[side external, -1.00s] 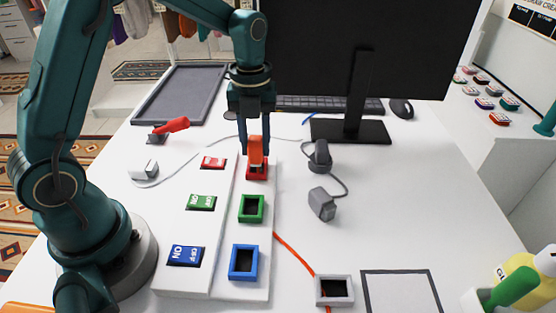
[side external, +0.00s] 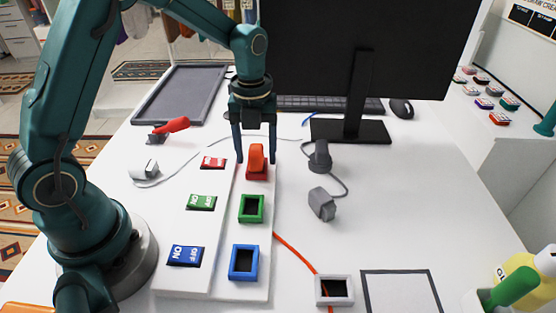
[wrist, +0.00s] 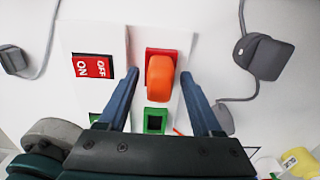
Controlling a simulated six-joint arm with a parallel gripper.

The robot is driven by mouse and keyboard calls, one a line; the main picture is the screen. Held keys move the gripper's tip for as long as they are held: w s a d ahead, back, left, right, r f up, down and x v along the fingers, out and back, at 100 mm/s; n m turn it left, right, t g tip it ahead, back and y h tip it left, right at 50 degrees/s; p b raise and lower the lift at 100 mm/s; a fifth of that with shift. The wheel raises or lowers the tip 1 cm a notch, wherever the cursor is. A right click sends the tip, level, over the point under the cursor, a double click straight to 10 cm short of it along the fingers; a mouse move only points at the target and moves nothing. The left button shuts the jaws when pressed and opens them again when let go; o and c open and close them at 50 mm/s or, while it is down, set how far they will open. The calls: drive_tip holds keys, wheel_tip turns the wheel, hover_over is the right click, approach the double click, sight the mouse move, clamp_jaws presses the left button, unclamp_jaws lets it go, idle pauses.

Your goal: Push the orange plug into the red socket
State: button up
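The orange plug (side external: 256,157) stands upright in the red socket (side external: 257,174) at the far end of the white socket board. In the wrist view the orange plug (wrist: 160,78) covers most of the red socket (wrist: 164,51), with the red rim showing around it. How deep the plug sits cannot be told exactly. My gripper (side external: 257,160) is open, with one finger on each side of the plug and gaps between. The wrist view also shows my gripper's fingers (wrist: 160,85) spread apart and not touching the plug.
The board also has a green socket (side external: 251,208), a blue socket (side external: 244,262) and red, green and blue switches (side external: 185,256). Grey plugs (side external: 322,204) with cords lie to the right. The monitor stand (side external: 350,131) is behind them. A tray (side external: 181,94) lies at the back left.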

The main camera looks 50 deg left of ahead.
sight(257, 147)
drive_tip(key=shift+r, duration=2.6)
drive_tip(key=shift+r, duration=0.15)
drive_tip(key=s+d+r+n+t, duration=0.35)
drive_tip(key=s+r+n, duration=0.3)
drive_tip(key=r, duration=0.35)
drive_tip(key=s+f+n+t, duration=0.2)
drive_tip(key=s+n, duration=0.6)
drive_tip(key=n, duration=1.2)
drive_tip(key=shift+s+f, duration=0.25)
drive_tip(key=shift+f, duration=0.5)
